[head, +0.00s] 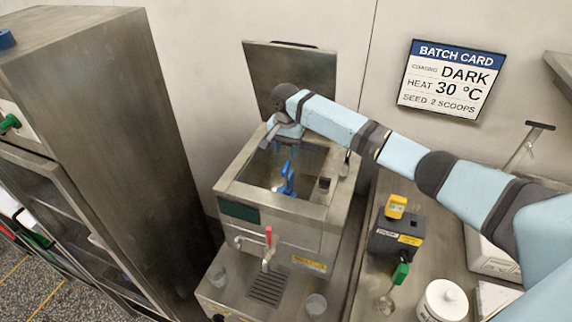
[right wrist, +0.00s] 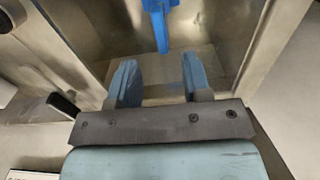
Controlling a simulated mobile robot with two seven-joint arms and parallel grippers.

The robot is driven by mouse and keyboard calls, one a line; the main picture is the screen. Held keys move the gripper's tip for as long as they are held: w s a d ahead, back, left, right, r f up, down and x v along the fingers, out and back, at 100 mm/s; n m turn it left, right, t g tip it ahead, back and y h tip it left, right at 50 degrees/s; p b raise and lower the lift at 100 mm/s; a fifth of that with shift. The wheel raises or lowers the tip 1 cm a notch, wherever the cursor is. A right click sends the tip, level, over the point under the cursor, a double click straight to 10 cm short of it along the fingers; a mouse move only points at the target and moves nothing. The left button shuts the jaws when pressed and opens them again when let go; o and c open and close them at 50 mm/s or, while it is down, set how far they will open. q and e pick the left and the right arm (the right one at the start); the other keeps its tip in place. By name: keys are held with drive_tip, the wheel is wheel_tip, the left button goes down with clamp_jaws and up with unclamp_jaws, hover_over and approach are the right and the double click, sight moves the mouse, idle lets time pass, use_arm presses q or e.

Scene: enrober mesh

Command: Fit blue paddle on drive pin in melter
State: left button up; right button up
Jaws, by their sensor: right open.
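The melter (head: 228,190) is an open steel tank in the middle of the head view, with its lid (head: 318,75) raised behind it. The blue paddle (head: 288,180) stands inside the tank. It also shows in the right wrist view (right wrist: 160,25), past my fingertips and apart from them. My right gripper (head: 286,147) is over the back part of the tank, above the paddle. Its two fingers are spread and empty in the right wrist view (right wrist: 158,65). The drive pin is not visible, so I cannot tell whether the paddle sits on it. My left gripper is not in view.
A red-handled tap (head: 268,238) and drip grate (head: 267,288) are at the melter's front. A tall steel cabinet (head: 130,130) stands left. On the right bench are a dark box with a yellow top (head: 395,235), a green-handled tool (head: 400,273) and a white jar (head: 442,301).

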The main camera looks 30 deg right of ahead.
wheel_tip(320, 180, up, 5)
drive_tip(key=shift+r, duration=0.1)
idle(0.7)
